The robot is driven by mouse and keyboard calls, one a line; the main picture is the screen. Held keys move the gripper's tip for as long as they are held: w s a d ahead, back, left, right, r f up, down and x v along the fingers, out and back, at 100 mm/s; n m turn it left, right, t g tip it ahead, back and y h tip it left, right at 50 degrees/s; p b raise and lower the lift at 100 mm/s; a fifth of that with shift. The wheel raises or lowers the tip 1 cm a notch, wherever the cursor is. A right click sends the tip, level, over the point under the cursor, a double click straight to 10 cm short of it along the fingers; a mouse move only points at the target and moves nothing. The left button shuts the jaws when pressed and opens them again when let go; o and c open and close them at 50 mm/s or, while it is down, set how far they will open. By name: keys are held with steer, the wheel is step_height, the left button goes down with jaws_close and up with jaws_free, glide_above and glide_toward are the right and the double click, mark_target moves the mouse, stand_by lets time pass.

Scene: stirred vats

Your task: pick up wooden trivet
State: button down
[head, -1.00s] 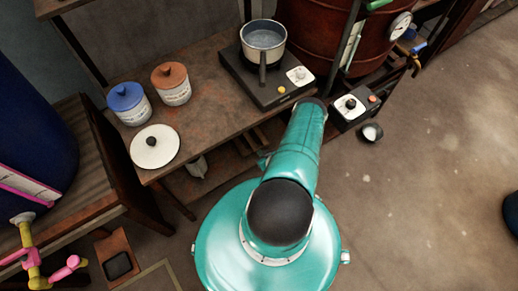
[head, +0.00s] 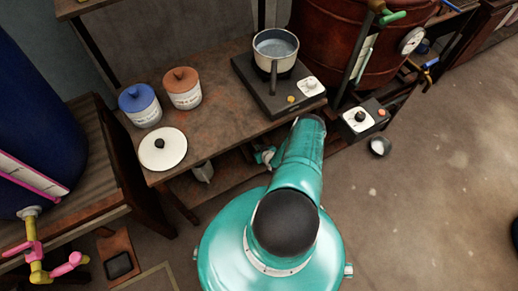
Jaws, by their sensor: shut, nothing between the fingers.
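I cannot make out a wooden trivet for certain in the head view. The fingers of my gripper do not show. My teal arm rises from my round teal body and bends at a dark joint, its dark upper end in front of the workbench (head: 218,128). A small grey and teal part shows beside the arm at the bench's lower shelf, too small to tell what it is.
A pot (head: 275,50) sits on a hot plate (head: 262,90). A blue-lidded jar (head: 139,106), an orange-lidded jar (head: 183,92) and a white lid (head: 163,150) stand left. The floor at right is mostly clear.

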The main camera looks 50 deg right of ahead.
steer(key=s+a, duration=0.4)
steer(key=s, duration=0.7)
steer(key=shift+f, duration=0.3)
steer(key=shift+d, duration=0.15)
steer(key=shift+w+r, duration=0.1)
steer(key=shift+r, duration=0.75)
